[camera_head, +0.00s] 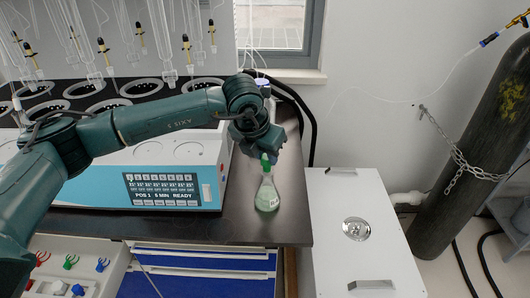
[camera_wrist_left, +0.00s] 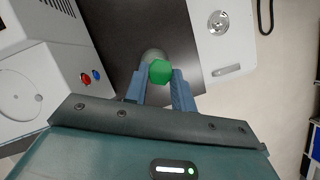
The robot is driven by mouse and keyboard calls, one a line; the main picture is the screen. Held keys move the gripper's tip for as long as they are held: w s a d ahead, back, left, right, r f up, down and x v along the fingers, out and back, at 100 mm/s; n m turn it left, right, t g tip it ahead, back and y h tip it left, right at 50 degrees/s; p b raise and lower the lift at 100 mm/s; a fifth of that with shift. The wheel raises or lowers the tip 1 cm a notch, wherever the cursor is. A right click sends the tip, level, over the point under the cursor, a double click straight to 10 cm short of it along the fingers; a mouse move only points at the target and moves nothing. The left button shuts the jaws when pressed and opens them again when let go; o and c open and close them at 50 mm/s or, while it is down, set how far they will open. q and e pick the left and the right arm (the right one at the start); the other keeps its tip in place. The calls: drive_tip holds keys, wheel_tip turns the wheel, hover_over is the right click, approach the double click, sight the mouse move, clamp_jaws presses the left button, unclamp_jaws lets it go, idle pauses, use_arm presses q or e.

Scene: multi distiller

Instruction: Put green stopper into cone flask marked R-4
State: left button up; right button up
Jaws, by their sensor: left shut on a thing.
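My left gripper (camera_head: 268,150) is shut on the green stopper (camera_head: 266,161), which also shows between its fingers in the left wrist view (camera_wrist_left: 160,72). The cone flask (camera_head: 267,195) stands upright on the dark bench top, with pale green liquid and a small label too small to read. The stopper is at the flask's mouth, in line with its neck; I cannot tell whether it is seated in it or just above. In the left wrist view the flask (camera_wrist_left: 152,55) is mostly hidden behind the stopper. My right gripper is out of view.
The white and blue distiller (camera_head: 150,185) with a display stands left of the flask. The dark bench top (camera_head: 235,222) is clear in front of it. A white cabinet (camera_head: 340,215) stands to the right, then a chained gas cylinder (camera_head: 485,140).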

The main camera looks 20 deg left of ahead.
use_arm(q)
drive_tip(key=shift+b, duration=0.7)
idle(1.2)
drive_tip(key=shift+f+b, duration=0.45)
idle(0.3)
drive_tip(key=shift+f+b, duration=0.85)
drive_tip(key=shift+f, duration=0.05)
drive_tip(key=o, duration=1)
